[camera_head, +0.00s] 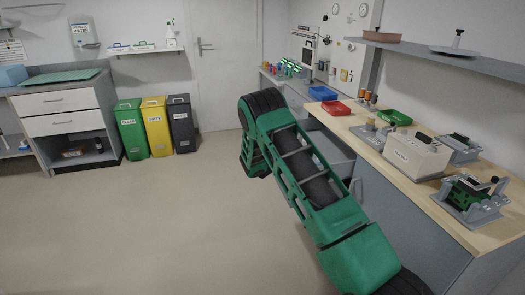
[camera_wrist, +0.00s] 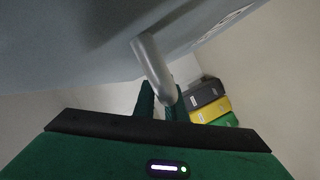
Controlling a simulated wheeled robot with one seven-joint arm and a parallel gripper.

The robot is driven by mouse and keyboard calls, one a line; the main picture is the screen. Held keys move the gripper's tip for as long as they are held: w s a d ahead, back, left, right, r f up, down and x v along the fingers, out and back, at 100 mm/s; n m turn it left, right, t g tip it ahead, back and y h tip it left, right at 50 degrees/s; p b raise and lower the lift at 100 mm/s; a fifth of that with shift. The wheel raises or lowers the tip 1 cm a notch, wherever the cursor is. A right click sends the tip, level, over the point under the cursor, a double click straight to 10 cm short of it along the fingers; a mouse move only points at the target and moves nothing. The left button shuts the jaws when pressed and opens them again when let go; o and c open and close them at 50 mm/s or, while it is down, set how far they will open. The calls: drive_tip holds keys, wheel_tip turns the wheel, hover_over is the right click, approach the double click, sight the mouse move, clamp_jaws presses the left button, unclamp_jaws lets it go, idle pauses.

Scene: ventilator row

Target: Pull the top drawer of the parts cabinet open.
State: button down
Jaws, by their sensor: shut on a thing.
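In the wrist view, a grey bar handle (camera_wrist: 150,62) stands out from a broad, plain grey front (camera_wrist: 75,45). My gripper (camera_wrist: 163,102) is shut on the end of this handle, with one green finger on each side. In the head view, a grey drawer (camera_head: 336,152) shows under the wooden bench and appears to stand out from the cabinet (camera_head: 395,215). My green arm crosses in front of it and hides part of it. My fingers and the handle are hidden in the head view.
The wooden worktop (camera_head: 375,137) carries a red tray (camera_head: 336,108), a green tray (camera_head: 394,117) and several devices. Green, yellow (camera_head: 157,127) and dark bins stand by the far wall. A white-drawered cabinet (camera_head: 62,103) is at left. The floor (camera_head: 170,215) left of my arm is clear.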

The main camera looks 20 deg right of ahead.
drive_tip(key=shift+a+f, duration=0.2)
drive_tip(key=shift+a, duration=0.1)
drive_tip(key=c, duration=1.8)
unclamp_jaws()
drive_tip(key=shift+r, duration=0.1)
drive_tip(key=v, duration=1)
drive_tip(key=shift+s+a+r, duration=0.1)
drive_tip(key=shift+s+a, duration=0.05)
drive_tip(key=shift+s, duration=0.2)
drive_tip(key=shift+r, duration=0.1)
